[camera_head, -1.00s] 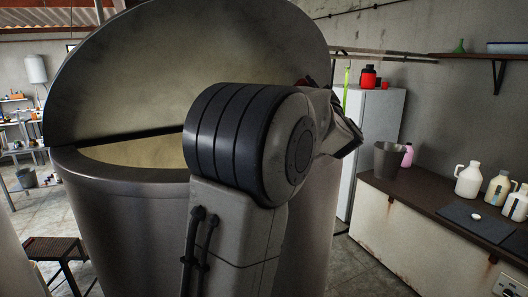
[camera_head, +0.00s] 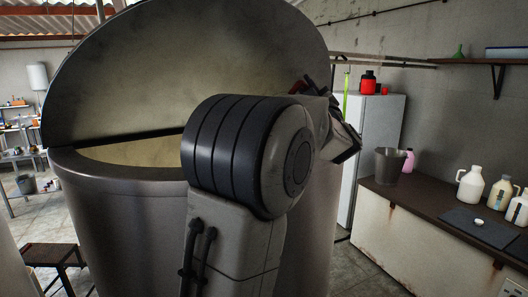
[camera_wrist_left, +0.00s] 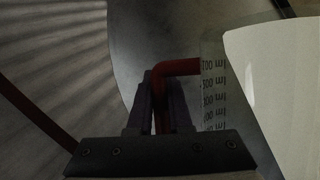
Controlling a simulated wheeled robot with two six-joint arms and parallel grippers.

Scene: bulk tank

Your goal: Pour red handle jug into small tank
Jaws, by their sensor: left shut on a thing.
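A large grey steel tank (camera_head: 120,215) fills the middle of the head view. Its round lid (camera_head: 180,70) stands open, and a pale cream interior (camera_head: 140,152) shows below it. I cannot tell whether this is the small tank. My left gripper (camera_wrist_left: 160,85) is shut on the red handle (camera_wrist_left: 180,67) of a clear jug (camera_wrist_left: 213,85) with ml markings. In the head view only a bit of red and dark (camera_head: 303,86) shows past my arm, by the tank's right side; the jug body is hidden there. A cream surface (camera_wrist_left: 280,80) lies beyond the jug in the wrist view. My right gripper is out of view.
A dark counter (camera_head: 420,203) on the right holds a grey bucket (camera_head: 388,165), a pink bottle (camera_head: 408,160) and white jugs (camera_head: 470,187). A white fridge (camera_head: 375,120) stands behind. A dark stool (camera_head: 50,255) is at the lower left.

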